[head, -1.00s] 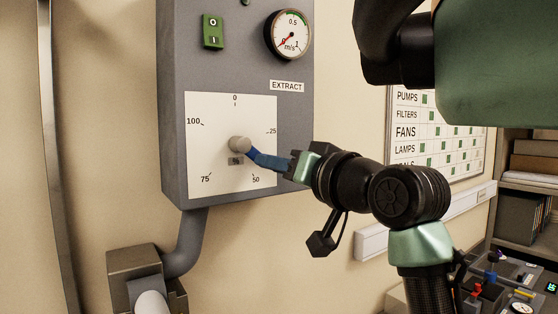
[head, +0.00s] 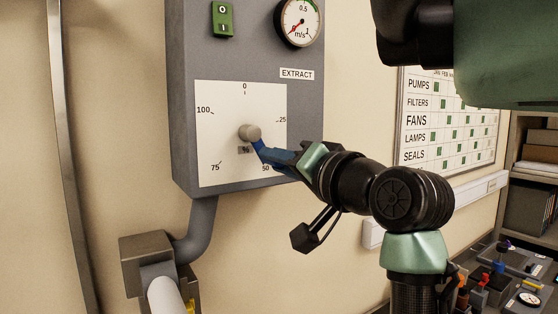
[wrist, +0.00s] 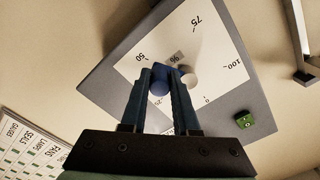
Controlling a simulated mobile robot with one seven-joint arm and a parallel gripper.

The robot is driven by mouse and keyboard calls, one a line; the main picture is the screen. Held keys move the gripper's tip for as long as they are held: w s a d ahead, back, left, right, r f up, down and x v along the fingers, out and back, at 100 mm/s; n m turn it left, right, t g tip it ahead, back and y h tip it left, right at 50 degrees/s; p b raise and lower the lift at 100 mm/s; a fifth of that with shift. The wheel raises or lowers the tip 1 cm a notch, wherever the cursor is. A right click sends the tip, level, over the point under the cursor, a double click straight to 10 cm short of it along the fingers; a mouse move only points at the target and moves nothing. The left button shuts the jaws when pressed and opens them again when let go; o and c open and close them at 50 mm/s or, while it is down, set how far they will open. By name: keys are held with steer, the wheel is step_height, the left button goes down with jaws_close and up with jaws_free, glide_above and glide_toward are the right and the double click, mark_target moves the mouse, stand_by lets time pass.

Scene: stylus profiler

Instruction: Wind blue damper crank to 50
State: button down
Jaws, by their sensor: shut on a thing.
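The blue damper crank (head: 260,149) turns on a grey hub (head: 250,132) in the middle of a white dial plate (head: 216,125) marked 0, 25, 50, 75 and 100. From the hub the blue arm slants down and right, between the 25 and 50 marks and nearer to 50. My gripper (head: 280,158) is shut on the crank's handle, right of the hub, and partly covers the handle. In the wrist view, the round blue handle end (wrist: 159,82) sits between my two fingertips (wrist: 160,92), beside the grey hub (wrist: 190,78).
The dial is on a grey wall box (head: 181,100) labelled EXTRACT, with a green switch (head: 222,20) and a round gauge (head: 298,22) above. A grey pipe (head: 200,225) runs down below it. A wall chart (head: 440,120), shelves and a cluttered bench lie to the right.

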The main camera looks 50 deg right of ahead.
steer(key=c, duration=0.7)
jaws_free()
steer(key=shift+o, duration=0.2)
steer(key=shift+s, duration=0.1)
steer(key=v, duration=1.2)
steer(key=shift+s+b, duration=0.3)
steer(key=shift+s, duration=0.05)
